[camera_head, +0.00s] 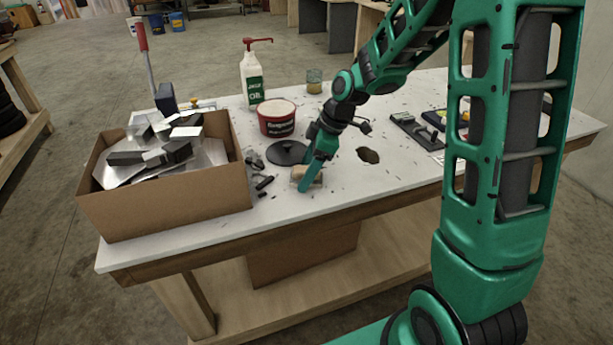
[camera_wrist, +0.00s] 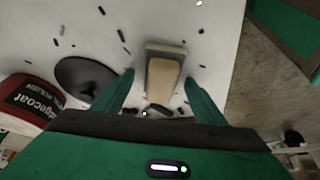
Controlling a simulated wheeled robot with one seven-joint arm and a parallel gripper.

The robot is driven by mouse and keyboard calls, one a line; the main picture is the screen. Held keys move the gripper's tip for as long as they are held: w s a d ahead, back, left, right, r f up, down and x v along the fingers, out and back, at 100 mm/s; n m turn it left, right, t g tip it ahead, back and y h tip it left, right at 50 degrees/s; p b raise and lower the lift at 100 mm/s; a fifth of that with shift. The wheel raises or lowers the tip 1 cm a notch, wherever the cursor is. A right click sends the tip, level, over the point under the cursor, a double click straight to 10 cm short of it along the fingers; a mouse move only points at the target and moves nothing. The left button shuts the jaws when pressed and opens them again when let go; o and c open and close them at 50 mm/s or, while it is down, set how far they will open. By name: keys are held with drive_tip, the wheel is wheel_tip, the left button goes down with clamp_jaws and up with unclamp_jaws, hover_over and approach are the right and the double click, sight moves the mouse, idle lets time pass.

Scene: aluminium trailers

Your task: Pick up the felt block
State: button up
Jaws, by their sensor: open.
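The felt block (camera_wrist: 163,78) is a small tan block with a greyish edge, lying on the white table top. In the wrist view it sits between and just beyond my two green fingers. My gripper (camera_wrist: 155,95) is open, with a gap on either side of the block. In the head view my gripper (camera_head: 302,180) reaches down over the table near the front edge, and the block (camera_head: 312,174) is partly hidden behind the fingers.
A cardboard box (camera_head: 170,205) of metal offcuts stands at left. A red tub (camera_head: 276,120), black disc lid (camera_head: 287,153) and oil bottle (camera_head: 252,78) stand behind. Dark scraps (camera_head: 263,183) lie left of the gripper. The table (camera_head: 350,195) has a dark hole right of the gripper.

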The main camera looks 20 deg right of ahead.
drive_tip(key=c, duration=1.3)
